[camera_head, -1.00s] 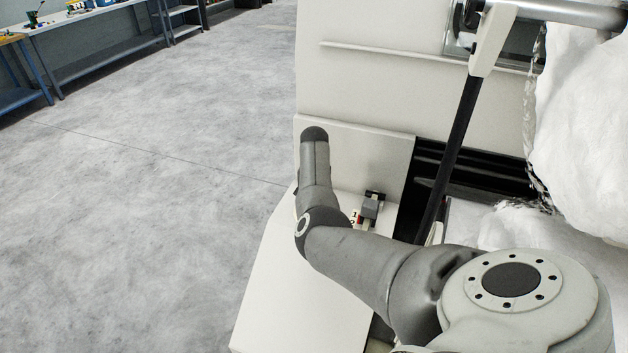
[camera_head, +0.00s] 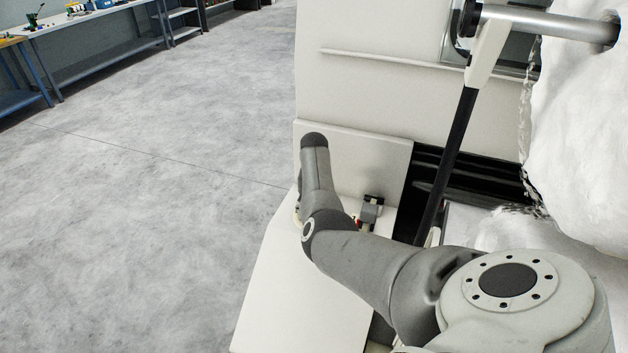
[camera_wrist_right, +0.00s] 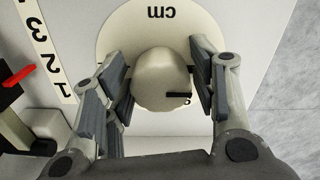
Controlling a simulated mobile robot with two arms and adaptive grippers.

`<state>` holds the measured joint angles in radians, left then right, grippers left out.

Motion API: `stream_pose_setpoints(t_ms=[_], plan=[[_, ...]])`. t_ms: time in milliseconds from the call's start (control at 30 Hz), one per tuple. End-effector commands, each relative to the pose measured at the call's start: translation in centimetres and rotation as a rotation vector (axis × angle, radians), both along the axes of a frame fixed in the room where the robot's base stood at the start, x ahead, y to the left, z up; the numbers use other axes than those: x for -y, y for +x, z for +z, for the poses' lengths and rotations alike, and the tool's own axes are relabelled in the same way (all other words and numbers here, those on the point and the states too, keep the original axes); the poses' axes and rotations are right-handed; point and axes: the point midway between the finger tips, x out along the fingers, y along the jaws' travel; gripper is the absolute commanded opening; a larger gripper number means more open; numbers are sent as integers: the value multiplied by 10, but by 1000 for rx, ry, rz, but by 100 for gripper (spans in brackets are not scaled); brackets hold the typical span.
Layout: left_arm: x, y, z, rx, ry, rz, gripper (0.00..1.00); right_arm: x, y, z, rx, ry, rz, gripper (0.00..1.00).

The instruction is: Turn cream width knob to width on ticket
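The cream knob (camera_wrist_right: 162,80) is round, with a black mark on its right side in the right wrist view. It sits on a pale round plate (camera_wrist_right: 122,32) lettered "cm", upside down in that view. My right gripper (camera_wrist_right: 162,75) straddles the knob, with one finger on each side. The pads are close to its sides, but contact is unclear. In the head view my right arm hides the knob and most of the gripper. My left gripper is out of view. I cannot make out a ticket.
A scale strip (camera_wrist_right: 44,50) numbered 1, 2, 3, with a red pointer (camera_wrist_right: 17,77), lies left of the knob. In the head view a small grey block (camera_head: 369,212) stands on the white machine panel (camera_head: 290,290). White fibre (camera_head: 585,140) fills the right. Floor at left is clear.

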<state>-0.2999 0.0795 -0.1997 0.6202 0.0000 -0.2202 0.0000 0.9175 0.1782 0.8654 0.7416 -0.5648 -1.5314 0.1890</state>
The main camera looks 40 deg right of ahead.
Motion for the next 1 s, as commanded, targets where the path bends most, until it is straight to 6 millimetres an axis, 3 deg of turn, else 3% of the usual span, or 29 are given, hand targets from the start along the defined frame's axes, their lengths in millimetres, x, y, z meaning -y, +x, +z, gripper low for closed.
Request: stream_pose_setpoints(t_ms=[467,567,1000], plan=[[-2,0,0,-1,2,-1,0,0,0,6,-1,1,-2,65],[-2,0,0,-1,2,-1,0,0,0,18,1,-1,-2,65],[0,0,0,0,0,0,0,0,1,105,2,-1,-1,65]])
